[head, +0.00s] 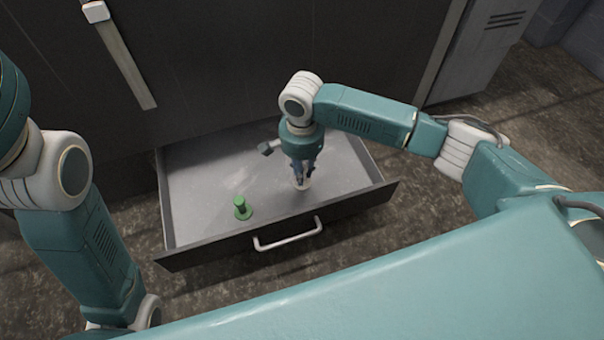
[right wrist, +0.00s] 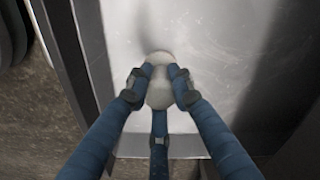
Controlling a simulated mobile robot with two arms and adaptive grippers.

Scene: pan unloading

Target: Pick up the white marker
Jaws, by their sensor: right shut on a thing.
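The white marker (head: 302,184) stands in the open drawer, near its front right part. Its pale base shows below my right gripper (head: 303,174), which points down and is shut on it. In the right wrist view the marker (right wrist: 160,92) shows as a pale round top with a wider round base behind it. The blue fingers of my right gripper (right wrist: 160,88) close around it from the sides and from below. The marker's middle is partly hidden by the fingers in the head view. My left arm shows at the left, but its gripper is not in view.
A green marker (head: 240,208) stands on a round base in the drawer, left of my right gripper. The drawer (head: 200,180) is pulled out from a dark cabinet (head: 230,60), with a handle (head: 288,236) on its front. The rest of the drawer floor is clear.

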